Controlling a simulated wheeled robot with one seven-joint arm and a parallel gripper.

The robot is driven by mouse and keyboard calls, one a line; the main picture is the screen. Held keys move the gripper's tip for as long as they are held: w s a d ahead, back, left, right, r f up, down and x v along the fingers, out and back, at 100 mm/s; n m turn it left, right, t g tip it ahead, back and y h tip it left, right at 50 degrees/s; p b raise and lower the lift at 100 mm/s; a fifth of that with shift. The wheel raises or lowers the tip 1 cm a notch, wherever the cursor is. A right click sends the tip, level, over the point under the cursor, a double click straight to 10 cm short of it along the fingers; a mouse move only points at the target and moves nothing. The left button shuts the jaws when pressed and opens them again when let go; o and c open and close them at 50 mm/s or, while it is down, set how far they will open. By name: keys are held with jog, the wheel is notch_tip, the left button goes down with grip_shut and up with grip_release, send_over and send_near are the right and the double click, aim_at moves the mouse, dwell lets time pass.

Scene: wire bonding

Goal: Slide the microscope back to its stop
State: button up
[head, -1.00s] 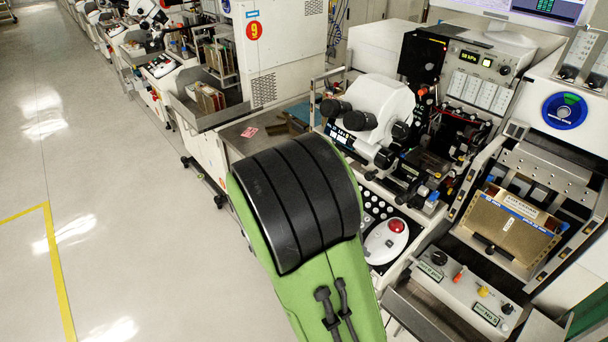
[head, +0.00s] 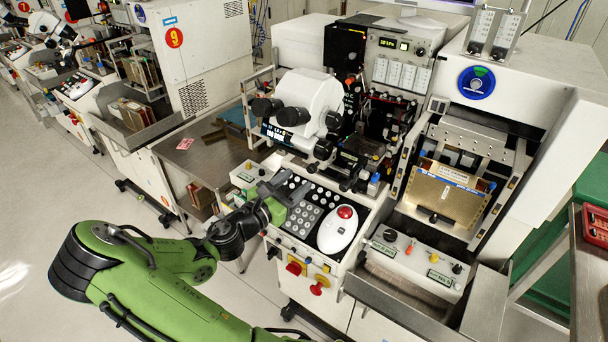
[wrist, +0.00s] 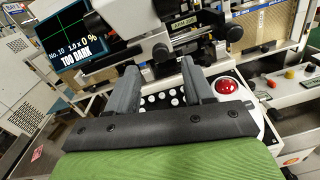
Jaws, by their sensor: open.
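The white microscope (head: 312,92) with dark eyepieces stands over the work area of the bonding machine, left of centre in the head view. Its lower white body (wrist: 128,14) shows at the top of the wrist view, partly cut off. My gripper (head: 283,187) is open and empty over the button panel (head: 303,208), in front of and below the microscope. In the wrist view the two grey fingers of my gripper (wrist: 160,78) point toward the machine, apart from the microscope. The microscope's stop cannot be made out.
A small screen (wrist: 75,38) beside the microscope reads "TOO DARK". A white mouse-like controller with a red button (head: 338,228) lies right of the panel. A brown magazine (head: 447,194) sits further right. A metal side table (head: 200,150) stands left of the machine.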

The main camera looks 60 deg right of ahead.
aim_at(309, 170)
jog(key=x, duration=0.5)
jog(key=shift+c, duration=0.5)
grip_shut()
